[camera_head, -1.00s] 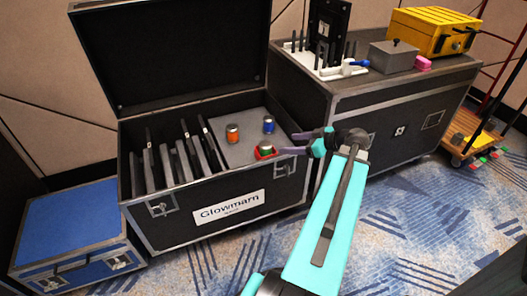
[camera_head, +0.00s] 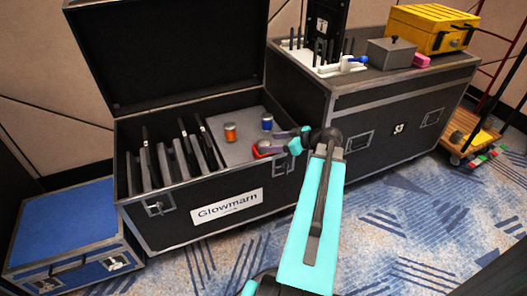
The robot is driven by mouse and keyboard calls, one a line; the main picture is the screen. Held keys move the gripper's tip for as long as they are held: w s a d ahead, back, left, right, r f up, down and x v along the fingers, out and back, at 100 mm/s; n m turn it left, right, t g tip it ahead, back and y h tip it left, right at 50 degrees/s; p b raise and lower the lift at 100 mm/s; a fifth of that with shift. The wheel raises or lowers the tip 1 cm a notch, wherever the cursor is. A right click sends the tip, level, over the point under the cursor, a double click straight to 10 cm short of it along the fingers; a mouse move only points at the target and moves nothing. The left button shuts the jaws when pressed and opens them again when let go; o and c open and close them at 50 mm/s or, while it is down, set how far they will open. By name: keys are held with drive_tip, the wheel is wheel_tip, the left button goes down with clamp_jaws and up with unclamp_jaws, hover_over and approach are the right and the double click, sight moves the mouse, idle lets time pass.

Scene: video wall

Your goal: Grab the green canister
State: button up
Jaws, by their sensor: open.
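The green canister's spot is at the front right of the grey panel (camera_head: 233,150) inside the open black case. The canister itself is hidden behind my gripper now; only part of the red piece around its base (camera_head: 257,154) shows. My gripper (camera_head: 270,141) is open and reaches in from the right, with its fingers over that spot. I cannot tell whether the fingers touch the canister or stand around it.
An orange canister (camera_head: 230,133) and a blue canister (camera_head: 266,122) stand close by on the panel. Several dark upright slabs (camera_head: 165,165) fill the case's left side. A second case (camera_head: 375,95) stands to the right, bearing a yellow box (camera_head: 430,30).

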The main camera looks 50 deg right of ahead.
sight(265, 142)
idle(0.3)
drive_tip(key=shift+b+x, duration=0.9)
drive_tip(key=shift+x, duration=1.7)
drive_tip(key=shift+d, duration=0.2)
drive_tip(key=shift+c, duration=0.4)
drive_tip(key=c, duration=1.1)
